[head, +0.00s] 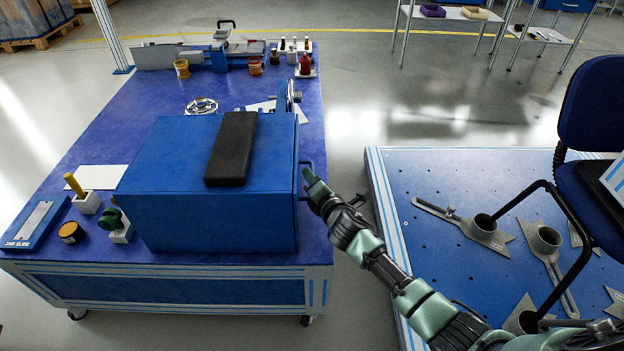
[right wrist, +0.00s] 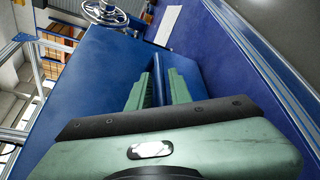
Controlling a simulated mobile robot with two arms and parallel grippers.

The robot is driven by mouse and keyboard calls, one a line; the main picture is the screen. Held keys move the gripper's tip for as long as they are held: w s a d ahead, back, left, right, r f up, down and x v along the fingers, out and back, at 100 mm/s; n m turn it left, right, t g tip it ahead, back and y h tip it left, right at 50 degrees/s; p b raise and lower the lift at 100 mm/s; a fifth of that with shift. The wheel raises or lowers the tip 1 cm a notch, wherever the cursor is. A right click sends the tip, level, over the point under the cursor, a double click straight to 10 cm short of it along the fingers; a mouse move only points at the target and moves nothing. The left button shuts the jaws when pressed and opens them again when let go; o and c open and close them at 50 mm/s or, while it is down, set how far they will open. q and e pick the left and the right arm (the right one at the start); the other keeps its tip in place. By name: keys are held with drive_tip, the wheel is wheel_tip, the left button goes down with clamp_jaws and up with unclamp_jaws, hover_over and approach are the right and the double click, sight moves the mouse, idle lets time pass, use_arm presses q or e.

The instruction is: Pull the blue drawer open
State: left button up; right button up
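The blue drawer is in a blue box (head: 200,215) on the blue worktable; its front is on the box's right side, seen edge-on in the head view and looking flush. Its blue handle (head: 306,165) stands out from that side. My right gripper (head: 312,188) is at the handle. In the right wrist view the handle bar (right wrist: 159,86) runs between the two green fingers (right wrist: 160,88), which lie close against it on both sides, so the gripper looks shut on it. My left gripper is not in view.
A black slab (head: 232,148) lies on the box. Bottles, cups and tools stand on the table (head: 120,135). Right of the table is a narrow strip of free floor, then a low blue platform (head: 410,180) with metal fixtures and a chair (head: 590,110).

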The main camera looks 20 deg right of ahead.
clamp_jaws()
idle(1.4)
